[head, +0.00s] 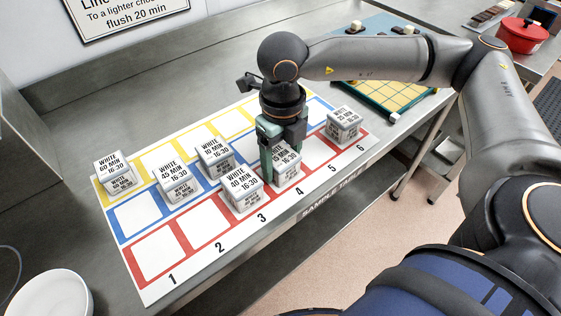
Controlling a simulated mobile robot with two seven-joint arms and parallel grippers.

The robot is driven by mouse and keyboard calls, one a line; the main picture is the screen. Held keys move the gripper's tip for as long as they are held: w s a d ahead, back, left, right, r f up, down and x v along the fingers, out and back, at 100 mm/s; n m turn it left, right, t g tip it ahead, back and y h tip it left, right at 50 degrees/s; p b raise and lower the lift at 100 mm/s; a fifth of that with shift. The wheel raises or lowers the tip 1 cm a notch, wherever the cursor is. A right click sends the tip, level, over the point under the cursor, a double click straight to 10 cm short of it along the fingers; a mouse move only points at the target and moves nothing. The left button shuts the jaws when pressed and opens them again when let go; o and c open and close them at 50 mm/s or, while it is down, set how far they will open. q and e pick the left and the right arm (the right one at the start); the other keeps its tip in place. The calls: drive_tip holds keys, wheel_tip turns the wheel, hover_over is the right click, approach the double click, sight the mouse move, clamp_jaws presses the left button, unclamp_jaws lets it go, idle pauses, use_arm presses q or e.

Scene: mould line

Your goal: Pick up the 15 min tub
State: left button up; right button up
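My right gripper (282,155) points down over a white tub (286,174) in the red row above number 4. One green finger is at the tub's left side and the other is behind its right side. I cannot tell whether the fingers press on it. The tub's label is partly covered; it seems to end in "5 MIN". It appears to rest on its square. Another tub (344,124), further right in the red row, has a small label that I cannot read surely. My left gripper is not in view.
Close left of the gripper stand a 40 min tub (241,190) and a 10 min tub (215,157). A green-edged board (370,84) lies behind right.

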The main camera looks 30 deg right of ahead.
sight(281, 156)
drive_tip(key=c, duration=0.9)
drive_tip(key=shift+r, duration=0.2)
drive_tip(key=shift+r, duration=0.25)
wheel_tip(281, 156, up, 2)
drive_tip(key=shift+r, duration=0.25)
drive_tip(key=s+a+r, duration=0.9)
drive_tip(key=s+r, duration=0.1)
drive_tip(key=s, duration=0.1)
wheel_tip(281, 156, up, 7)
drive_tip(key=p, duration=0.4)
drive_tip(key=shift+d+f, duration=0.15)
